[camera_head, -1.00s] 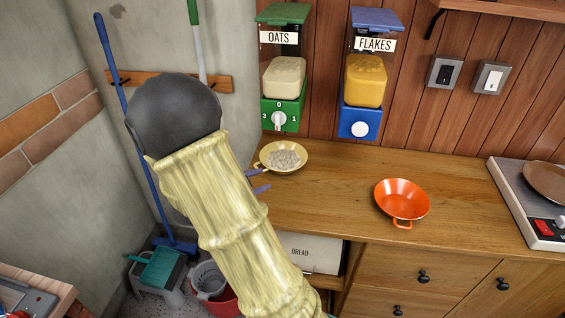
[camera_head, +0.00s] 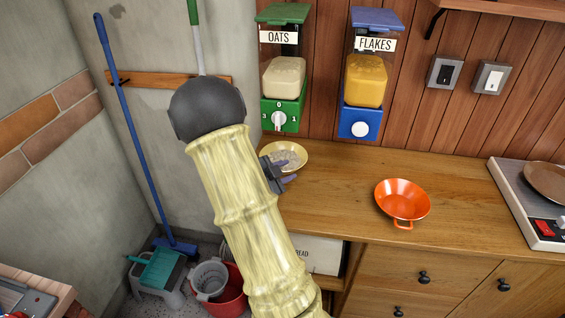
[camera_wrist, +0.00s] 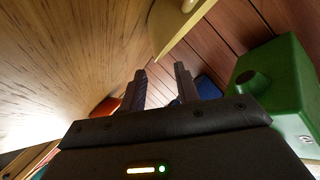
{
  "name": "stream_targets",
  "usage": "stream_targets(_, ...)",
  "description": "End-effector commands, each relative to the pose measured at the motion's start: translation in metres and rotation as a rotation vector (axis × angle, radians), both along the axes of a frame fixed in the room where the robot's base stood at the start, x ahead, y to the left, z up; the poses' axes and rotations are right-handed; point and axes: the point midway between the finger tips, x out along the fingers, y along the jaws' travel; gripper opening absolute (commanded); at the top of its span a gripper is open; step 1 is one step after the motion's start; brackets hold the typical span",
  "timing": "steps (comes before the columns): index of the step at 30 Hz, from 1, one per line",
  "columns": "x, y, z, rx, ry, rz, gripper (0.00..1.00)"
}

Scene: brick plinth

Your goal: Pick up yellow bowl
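The yellow bowl (camera_head: 300,158) stands on the wooden counter below the oats dispenser, with pale flakes in it. My arm and gripper hide part of its left and front side. My gripper (camera_head: 288,178) is at the bowl's near side. In the wrist view the two fingers of my gripper (camera_wrist: 161,74) are apart with nothing between them. The yellow bowl (camera_wrist: 166,28) shows there just beyond the fingertips, apart from them in the picture.
The green oats dispenser (camera_head: 284,112) and blue flakes dispenser (camera_head: 360,121) hang on the wall behind. An orange bowl (camera_head: 402,196) stands to the right on the counter (camera_head: 460,200). A stove (camera_head: 527,205) is at the far right. The counter between the bowls is clear.

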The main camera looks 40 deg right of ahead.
Motion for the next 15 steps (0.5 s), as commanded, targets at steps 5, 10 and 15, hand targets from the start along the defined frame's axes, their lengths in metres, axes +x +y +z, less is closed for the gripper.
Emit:
stream_targets(5, 0.002, -0.01, -0.006, 0.0, 0.002, -0.003, 0.32)
stream_targets(10, 0.007, -0.032, -0.018, 0.0, 0.001, -0.003, 0.32)
stream_targets(15, 0.01, -0.046, -0.023, 0.0, 0.0, -0.001, 0.32)
